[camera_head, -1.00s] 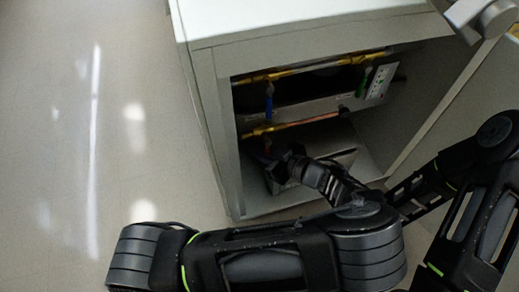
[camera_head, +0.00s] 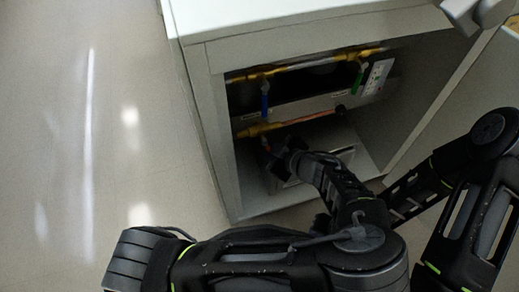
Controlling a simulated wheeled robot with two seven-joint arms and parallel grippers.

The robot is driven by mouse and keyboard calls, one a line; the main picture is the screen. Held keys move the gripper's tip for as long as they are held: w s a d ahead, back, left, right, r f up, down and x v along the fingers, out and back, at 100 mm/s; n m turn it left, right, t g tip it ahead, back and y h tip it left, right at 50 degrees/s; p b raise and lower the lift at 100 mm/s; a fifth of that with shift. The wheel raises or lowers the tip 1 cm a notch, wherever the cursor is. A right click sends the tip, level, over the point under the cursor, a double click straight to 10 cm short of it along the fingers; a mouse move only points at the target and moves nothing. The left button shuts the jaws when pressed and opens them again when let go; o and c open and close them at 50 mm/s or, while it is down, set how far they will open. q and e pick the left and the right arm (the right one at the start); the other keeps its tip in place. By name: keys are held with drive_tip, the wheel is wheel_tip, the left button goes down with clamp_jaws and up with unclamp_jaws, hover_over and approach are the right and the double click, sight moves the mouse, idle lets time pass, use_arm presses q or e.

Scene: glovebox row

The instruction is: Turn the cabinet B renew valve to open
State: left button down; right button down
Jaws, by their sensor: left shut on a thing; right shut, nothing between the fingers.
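Inside the open cabinet (camera_head: 207,110), a lower brass valve (camera_head: 258,130) sits on a copper-coloured pipe. Its small red handle (camera_head: 265,143) points down, across the pipe, and its lower end is hidden at my fingers. My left gripper (camera_head: 268,158) reaches in from below and is shut on this handle; the fingers are dark and small here. The valve's label is too small to read. My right arm comes in from the right and passes behind my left arm. My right gripper (camera_head: 320,222) shows only as a dark part beside my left forearm, shut and empty.
A white panel (camera_head: 377,77) is at the right. The open door (camera_head: 450,110) bounds the right side. The floor at left is clear.

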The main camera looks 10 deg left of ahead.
use_arm(q)
drive_tip(key=shift+w+d+r+n+t+h+b, duration=0.2)
drive_tip(key=shift+w+d+n+h+b, duration=0.15)
drive_tip(key=shift+h, duration=0.25)
drive_tip(key=shift+w+d+r+n+t+h+b, duration=0.1)
drive_tip(key=shift+w+d+n+t+h+b, duration=0.1)
drive_tip(key=shift+d+n+h, duration=0.3)
use_arm(e)
drive_tip(key=shift+w+f, duration=0.1)
drive_tip(key=shift+f, duration=0.45)
use_arm(q)
drive_tip(key=c, duration=1.4)
unclamp_jaws()
drive_tip(key=shift+c, duration=0.2)
